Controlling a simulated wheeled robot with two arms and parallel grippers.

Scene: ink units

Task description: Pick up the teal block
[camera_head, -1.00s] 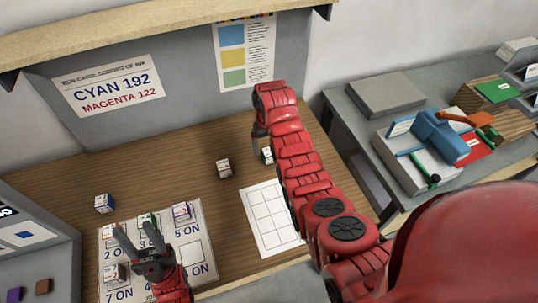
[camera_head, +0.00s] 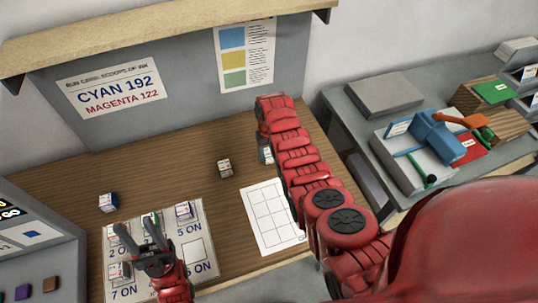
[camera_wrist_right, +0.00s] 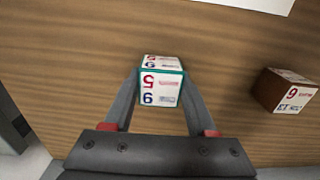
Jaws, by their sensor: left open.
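The teal block (camera_wrist_right: 161,88) shows in the right wrist view between the two fingers of my right gripper (camera_wrist_right: 161,78), with white printed faces and teal edges. One finger lies along each side of it. I cannot tell whether they press on it. In the head view my right gripper (camera_head: 264,148) is low over the table at its far right, and part of the teal block (camera_head: 268,155) shows beside it. My left gripper (camera_head: 134,228) is open and empty over the marked card at the lower left.
A brown block (camera_wrist_right: 287,90) lies right of the teal block in the right wrist view. In the head view, a block (camera_head: 225,168) stands mid-table, a white grid sheet (camera_head: 267,212) lies in front, and a card (camera_head: 197,247) bears several blocks. A blue-edged block (camera_head: 108,202) stands behind it.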

